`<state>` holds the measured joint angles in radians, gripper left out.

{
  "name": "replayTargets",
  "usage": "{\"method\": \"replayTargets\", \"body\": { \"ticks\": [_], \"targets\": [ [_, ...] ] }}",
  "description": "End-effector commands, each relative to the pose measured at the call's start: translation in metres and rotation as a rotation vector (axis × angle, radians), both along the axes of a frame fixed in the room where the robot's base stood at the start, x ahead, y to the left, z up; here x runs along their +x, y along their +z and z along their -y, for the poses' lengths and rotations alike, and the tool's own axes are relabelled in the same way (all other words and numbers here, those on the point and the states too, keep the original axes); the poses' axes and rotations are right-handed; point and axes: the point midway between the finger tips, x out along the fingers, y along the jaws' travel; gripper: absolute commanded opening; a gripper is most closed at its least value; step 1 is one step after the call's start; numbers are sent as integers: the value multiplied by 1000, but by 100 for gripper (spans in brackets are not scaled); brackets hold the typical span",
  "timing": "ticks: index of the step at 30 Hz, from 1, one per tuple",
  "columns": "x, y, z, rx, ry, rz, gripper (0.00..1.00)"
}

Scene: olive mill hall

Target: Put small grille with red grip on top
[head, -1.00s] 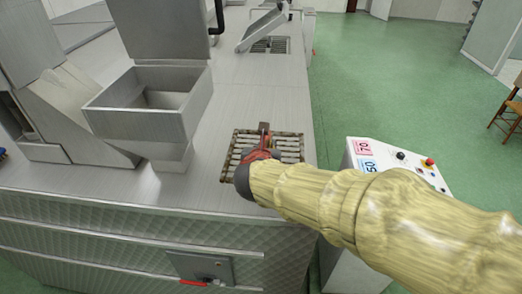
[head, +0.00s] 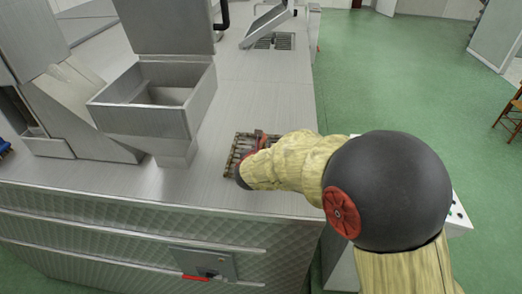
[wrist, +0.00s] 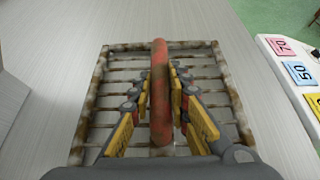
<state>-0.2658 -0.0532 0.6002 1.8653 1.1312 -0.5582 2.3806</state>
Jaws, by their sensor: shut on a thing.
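The small grille (wrist: 92,100) is a rusty, worn metal frame with several bars. Its raised red grip (wrist: 158,70) runs lengthwise over its middle. In the wrist view my gripper (wrist: 161,95) has its yellow-padded fingers on both sides of the red grip, shut on it. In the head view the grille (head: 231,160) shows at the counter's right part, mostly hidden behind my arm. I cannot tell whether it rests on the counter or is slightly raised.
The steel counter (head: 210,185) is bare around the grille. A steel hopper (head: 150,110) stands to its left. A control box with numbered labels (wrist: 299,70) stands to the right.

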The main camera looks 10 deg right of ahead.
Motion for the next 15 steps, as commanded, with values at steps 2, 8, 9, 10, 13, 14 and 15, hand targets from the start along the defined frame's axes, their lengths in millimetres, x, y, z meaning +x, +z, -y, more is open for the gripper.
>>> {"method": "replayTargets", "body": {
  "ticks": [2,8,9,10,13,14,15],
  "targets": [
    [1,-1,0,1,-1,7,0],
    [1,-2,0,1,-1,8,0],
    [1,-2,0,1,-1,8,0],
    [1,-3,0,1,-1,8,0],
    [1,-5,0,2,-1,8,0],
    [1,-5,0,2,-1,7,0],
    [1,-6,0,2,-1,7,0]
  ]
}}
